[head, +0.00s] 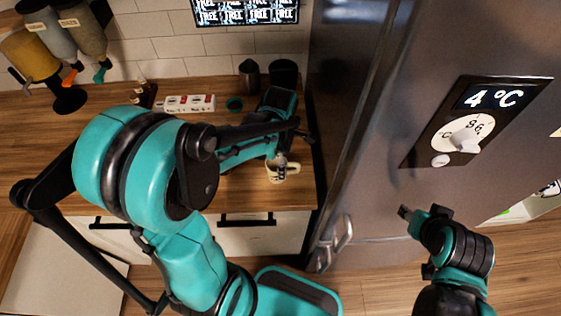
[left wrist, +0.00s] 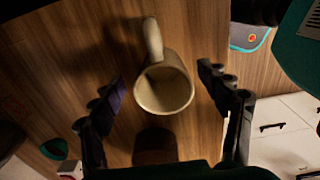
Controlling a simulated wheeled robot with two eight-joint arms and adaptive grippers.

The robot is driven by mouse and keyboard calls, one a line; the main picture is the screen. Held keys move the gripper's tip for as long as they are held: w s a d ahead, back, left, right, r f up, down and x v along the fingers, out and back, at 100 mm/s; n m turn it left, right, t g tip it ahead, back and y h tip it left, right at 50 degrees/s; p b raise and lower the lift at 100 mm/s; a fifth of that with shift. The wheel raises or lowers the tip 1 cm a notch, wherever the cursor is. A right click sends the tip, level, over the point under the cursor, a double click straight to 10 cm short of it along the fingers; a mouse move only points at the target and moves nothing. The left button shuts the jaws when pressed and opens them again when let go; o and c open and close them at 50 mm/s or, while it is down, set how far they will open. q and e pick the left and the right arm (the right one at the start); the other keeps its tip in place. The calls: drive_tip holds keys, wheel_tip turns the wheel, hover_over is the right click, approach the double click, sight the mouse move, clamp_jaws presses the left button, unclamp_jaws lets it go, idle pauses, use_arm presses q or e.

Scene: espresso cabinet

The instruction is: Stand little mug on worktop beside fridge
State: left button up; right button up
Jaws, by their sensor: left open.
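The little mug (head: 282,173) is cream-coloured and stands on the wooden worktop (head: 245,192) near its front edge, just left of the fridge (head: 385,190). In the left wrist view, the mug (left wrist: 165,90) shows its open mouth, with its handle pointing to the top of the picture. My left gripper (left wrist: 165,92) is open, with one finger on each side of the mug and visible gaps between. In the head view, the left gripper (head: 282,158) partly covers the mug. My right gripper (head: 406,212) is in front of the fridge door, apparently empty; its jaw opening is unclear.
A white power strip (head: 190,104) and dark canisters (head: 283,73) are at the back of the worktop. Dispensers (head: 60,40) hang at the upper left. The fridge handle (head: 335,242) sticks out near the worktop's right end.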

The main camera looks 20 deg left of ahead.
use_arm(q)
wheel_tip(320, 180, up, 10)
drive_tip(key=p, duration=0.3)
drive_tip(key=s+d+r+m+t, duration=0.1)
drive_tip(key=s+r+m+t, duration=0.1)
drive_tip(key=m, duration=0.9)
drive_tip(key=s+d+r+m+t, duration=0.1)
drive_tip(key=s+m+t, duration=0.4)
drive_tip(key=m, duration=0.7)
drive_tip(key=shift+s+r, duration=0.25)
drive_tip(key=shift+r, duration=0.25)
drive_tip(key=shift+f, duration=0.1)
